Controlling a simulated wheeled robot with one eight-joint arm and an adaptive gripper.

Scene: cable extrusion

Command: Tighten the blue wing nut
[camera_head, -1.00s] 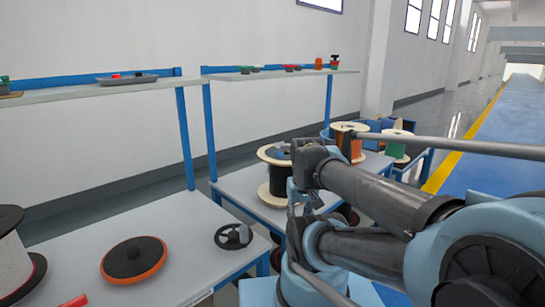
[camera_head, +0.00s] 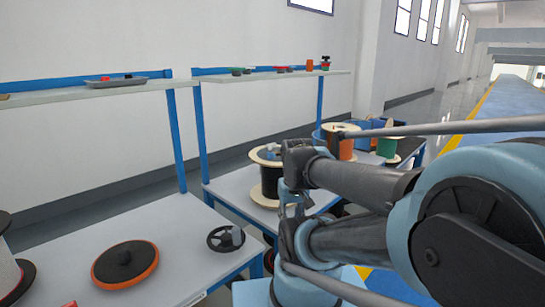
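A black spoked wheel (camera_head: 218,246) lies near the right edge of the front table, with a small grey-blue piece (camera_head: 232,239) on it. I cannot tell whether this piece is the blue wing nut; no other wing nut can be made out. My arm (camera_head: 365,190) fills the right side of the view, to the right of the wheel and apart from it. My gripper's fingertips cannot be made out among the arm links.
An orange-rimmed black disc (camera_head: 125,264) lies on the front table (camera_head: 190,215). A spool of black cable (camera_head: 270,180) stands on the farther table, with orange (camera_head: 340,145) and green (camera_head: 388,147) spools behind. Shelves (camera_head: 90,92) carry small parts. Blue floor lies at right.

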